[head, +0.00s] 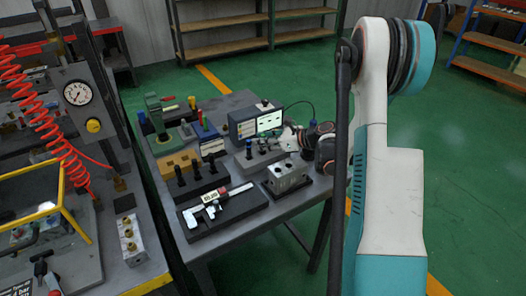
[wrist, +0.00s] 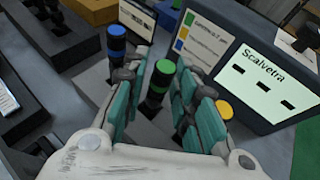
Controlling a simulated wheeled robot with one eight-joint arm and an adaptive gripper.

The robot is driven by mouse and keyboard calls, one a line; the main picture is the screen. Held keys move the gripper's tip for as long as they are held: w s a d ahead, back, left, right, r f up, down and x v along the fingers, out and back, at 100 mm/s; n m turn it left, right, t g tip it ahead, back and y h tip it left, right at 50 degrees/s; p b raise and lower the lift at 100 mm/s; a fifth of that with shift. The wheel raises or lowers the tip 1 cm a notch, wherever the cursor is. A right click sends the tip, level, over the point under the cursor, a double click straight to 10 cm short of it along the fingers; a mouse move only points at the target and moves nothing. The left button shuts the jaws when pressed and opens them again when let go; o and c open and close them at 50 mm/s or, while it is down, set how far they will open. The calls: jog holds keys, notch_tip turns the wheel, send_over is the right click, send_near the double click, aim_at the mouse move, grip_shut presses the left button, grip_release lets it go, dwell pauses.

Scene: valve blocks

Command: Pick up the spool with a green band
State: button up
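The spool with a green band (wrist: 160,76) is dark with a bright green top and stands upright in the wrist view. My gripper (wrist: 163,80) is open, with one teal finger on each side of this spool. I cannot tell whether either finger touches it. A similar spool with a blue band (wrist: 117,42) stands to the left, outside the fingers. In the head view my gripper (head: 290,141) is low over the table beside the display box. The green-banded spool is not clearly made out there.
The display box (head: 257,122) stands close behind my gripper; its screen (wrist: 265,80) is at the right in the wrist view. A metal valve block (head: 287,175) and a caliper on a black base (head: 222,208) are in front.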

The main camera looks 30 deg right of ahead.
grip_shut()
